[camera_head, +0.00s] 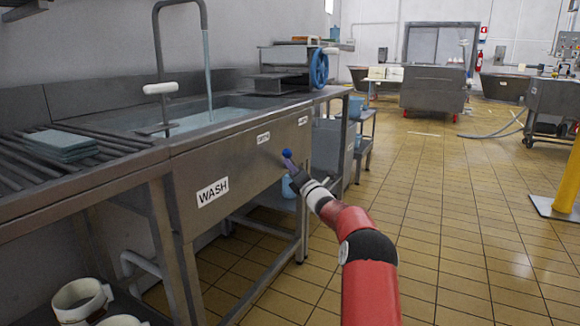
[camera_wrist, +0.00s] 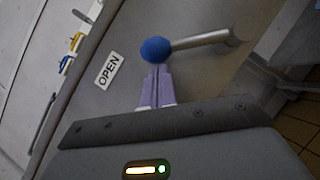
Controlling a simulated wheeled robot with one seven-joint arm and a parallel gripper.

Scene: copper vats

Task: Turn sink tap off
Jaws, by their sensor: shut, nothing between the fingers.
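The sink (camera_head: 185,116) is a steel basin on the left, with a tall curved tap spout (camera_head: 158,50) over it. A stream of water (camera_head: 208,75) runs from the spout's end into the basin. On the sink's front panel is a lever (camera_wrist: 207,38) with a round blue knob (camera_wrist: 156,49). The knob also shows in the head view (camera_head: 287,153). My gripper (camera_wrist: 157,71) is shut and empty, its purple fingertips right at the knob's near edge. Contact cannot be told for sure. It also shows in the head view (camera_head: 291,170), in front of the panel.
An OPEN label (camera_wrist: 109,71) is beside the knob, and a WASH label (camera_head: 213,192) is further left on the panel. A slatted rack (camera_head: 90,168) holds a blue folded cloth (camera_head: 62,145). White cups (camera_head: 82,298) stand below. The tiled floor (camera_head: 460,215) to the right is open.

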